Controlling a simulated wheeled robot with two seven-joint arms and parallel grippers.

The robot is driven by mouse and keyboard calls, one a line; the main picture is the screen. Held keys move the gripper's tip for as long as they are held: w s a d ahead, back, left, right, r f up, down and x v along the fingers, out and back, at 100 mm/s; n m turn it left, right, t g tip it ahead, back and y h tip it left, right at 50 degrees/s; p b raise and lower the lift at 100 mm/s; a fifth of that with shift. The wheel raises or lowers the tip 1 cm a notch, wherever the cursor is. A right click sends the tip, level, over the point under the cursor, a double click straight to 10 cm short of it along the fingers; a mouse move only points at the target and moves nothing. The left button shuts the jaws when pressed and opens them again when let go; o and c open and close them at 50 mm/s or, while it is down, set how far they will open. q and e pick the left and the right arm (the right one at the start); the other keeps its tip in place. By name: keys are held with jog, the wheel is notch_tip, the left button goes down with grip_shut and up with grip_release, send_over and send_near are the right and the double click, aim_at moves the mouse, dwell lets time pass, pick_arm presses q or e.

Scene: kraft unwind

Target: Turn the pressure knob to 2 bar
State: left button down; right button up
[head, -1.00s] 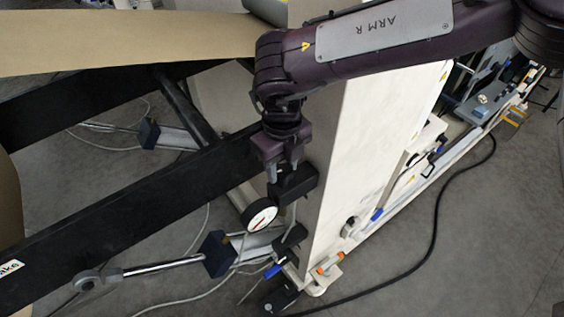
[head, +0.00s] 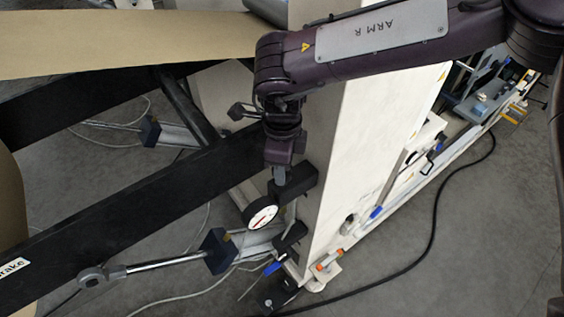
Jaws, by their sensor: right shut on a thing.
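A round pressure gauge (head: 262,213) with a white face and a red mark sits beside a black regulator block (head: 298,186) on the near end of the pale machine frame. Its scale is too small to read. My right gripper (head: 279,180) points down at the top of the block and is shut on the pressure knob there. The fingers, seen nearly edge-on, hide the knob. My left gripper is not in view.
A black beam (head: 130,205) runs left of the gauge. A cylinder with a rod (head: 150,265), a blue-handled valve (head: 273,268) and hoses lie below. The pale panel (head: 350,150) stands close on the right.

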jog(key=shift+w+r, duration=0.15)
dwell(0.3)
jog(key=o, duration=1)
jog(key=shift+r+b, duration=0.85)
jog(key=shift+r, duration=3)
